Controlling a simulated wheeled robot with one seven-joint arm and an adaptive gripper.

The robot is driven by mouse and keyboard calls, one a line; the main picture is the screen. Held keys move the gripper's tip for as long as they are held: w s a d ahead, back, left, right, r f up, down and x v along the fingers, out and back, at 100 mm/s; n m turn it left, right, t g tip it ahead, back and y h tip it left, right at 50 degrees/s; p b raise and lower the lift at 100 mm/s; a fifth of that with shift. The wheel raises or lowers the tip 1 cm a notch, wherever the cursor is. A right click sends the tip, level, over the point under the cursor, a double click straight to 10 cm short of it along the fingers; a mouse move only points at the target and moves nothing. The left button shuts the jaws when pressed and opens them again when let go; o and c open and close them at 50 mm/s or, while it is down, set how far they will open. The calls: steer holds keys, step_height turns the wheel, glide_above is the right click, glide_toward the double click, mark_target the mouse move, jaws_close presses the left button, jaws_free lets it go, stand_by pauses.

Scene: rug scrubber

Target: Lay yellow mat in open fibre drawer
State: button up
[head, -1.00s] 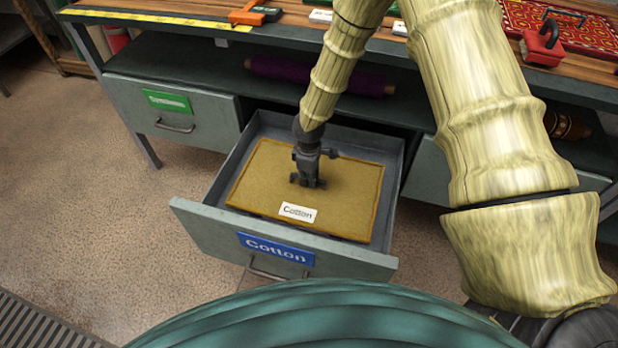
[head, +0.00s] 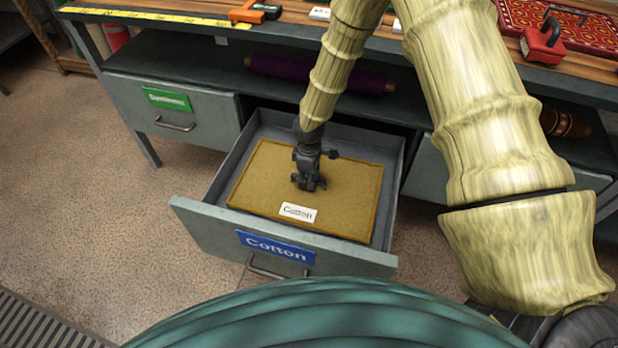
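The yellow mat (head: 345,195) lies flat inside the open drawer (head: 200,222), seemingly on its floor, with a white tag reading "Cotton" (head: 298,212) near its front edge. The drawer's front carries a blue "Cotton" label (head: 276,247). My gripper (head: 309,184) points down over the middle of the mat, its fingertips at or just above the mat's surface. The fingers are small and dark here, and I cannot tell whether they are open, shut or pinching the mat.
A closed drawer with a green label (head: 168,100) is to the left. Above is a workbench with a purple roll (head: 300,72) on its shelf. The floor at left is clear.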

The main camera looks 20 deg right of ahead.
step_height(320, 180, up, 13)
steer(key=p, duration=0.1)
steer(key=shift+p, duration=0.35)
steer(key=shift+c, duration=0.2)
stand_by(1.1)
